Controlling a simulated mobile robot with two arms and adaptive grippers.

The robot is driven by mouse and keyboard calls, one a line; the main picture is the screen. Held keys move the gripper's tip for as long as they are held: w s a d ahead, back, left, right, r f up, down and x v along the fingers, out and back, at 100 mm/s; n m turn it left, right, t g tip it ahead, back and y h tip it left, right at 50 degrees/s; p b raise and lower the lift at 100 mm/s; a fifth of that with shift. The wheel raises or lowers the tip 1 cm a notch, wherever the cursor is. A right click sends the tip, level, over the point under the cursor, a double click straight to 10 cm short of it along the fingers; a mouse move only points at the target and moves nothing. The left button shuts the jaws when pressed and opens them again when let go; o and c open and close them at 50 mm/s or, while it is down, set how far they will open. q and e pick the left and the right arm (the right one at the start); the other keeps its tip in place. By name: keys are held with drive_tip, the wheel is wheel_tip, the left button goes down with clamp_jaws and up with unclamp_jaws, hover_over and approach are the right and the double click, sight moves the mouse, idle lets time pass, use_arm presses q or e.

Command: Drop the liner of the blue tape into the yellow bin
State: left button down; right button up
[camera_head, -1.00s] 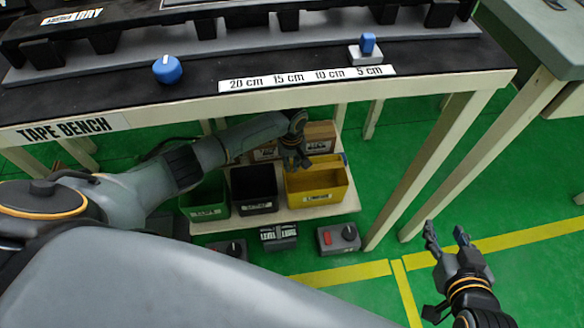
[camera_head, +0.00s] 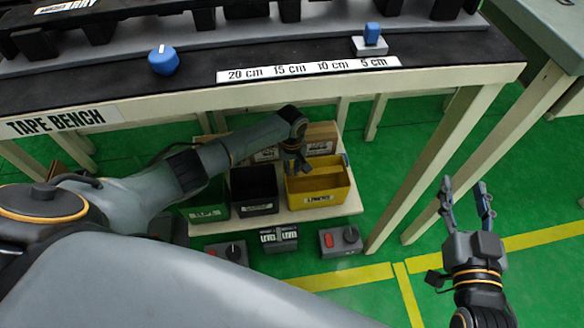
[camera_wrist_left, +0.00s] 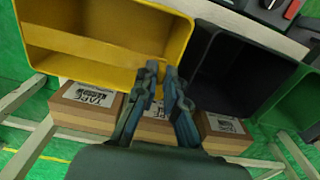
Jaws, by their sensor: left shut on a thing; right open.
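The yellow bin (camera_head: 318,188) stands on the low shelf under the tape bench, right of the black bin; it also shows at upper left in the left wrist view (camera_wrist_left: 90,72). My left gripper (camera_head: 299,168) reaches down over the bin's back left part. In the left wrist view its fingers (camera_wrist_left: 161,70) are close together by the bin's rim. What they hold is too thin or hidden to make out, so I cannot clearly tell the liner. My right gripper (camera_head: 464,190) is open and empty, right of the bench. I cannot tell which item is the blue tape.
A black bin (camera_head: 254,194) and a green bin (camera_head: 206,206) stand left of the yellow one, with cardboard boxes (camera_head: 320,135) behind. A blue round thing (camera_head: 163,61) and a white block with a blue top (camera_head: 370,46) sit on the bench. A bench leg (camera_head: 432,165) stands at right.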

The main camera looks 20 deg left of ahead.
use_arm(q)
drive_tip(key=c, duration=1.3)
unclamp_jaws()
drive_tip(key=shift+c, duration=0.2)
wheel_tip(320, 180, up, 12)
